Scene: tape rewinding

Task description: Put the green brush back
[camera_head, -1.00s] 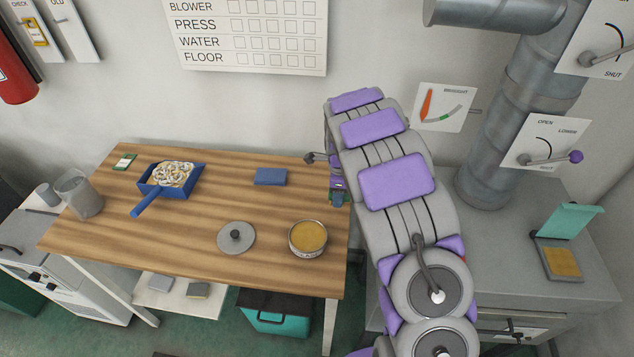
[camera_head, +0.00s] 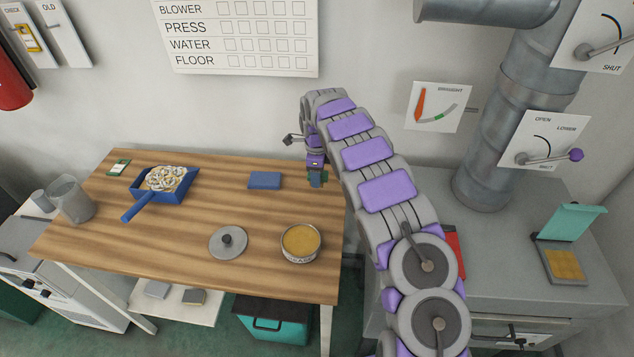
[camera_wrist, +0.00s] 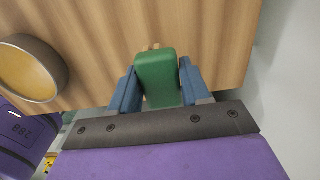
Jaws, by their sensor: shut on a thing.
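The green brush (camera_wrist: 157,78) sits between the two blue fingers of my gripper (camera_wrist: 159,88) in the wrist view. My gripper is shut on it, above the wooden table. In the head view my gripper (camera_head: 316,178) hangs over the table's right back part, and only a bit of green shows beside its fingers. The brush's lower end is hidden, so I cannot tell whether it touches the table.
The wooden table (camera_head: 180,235) holds a blue dustpan with shavings (camera_head: 165,183), a blue block (camera_head: 265,180), a grey lid (camera_head: 228,242) and an open tin (camera_head: 300,242). A glass jar (camera_head: 74,198) stands at the left. A grey cabinet (camera_head: 500,270) is at the right.

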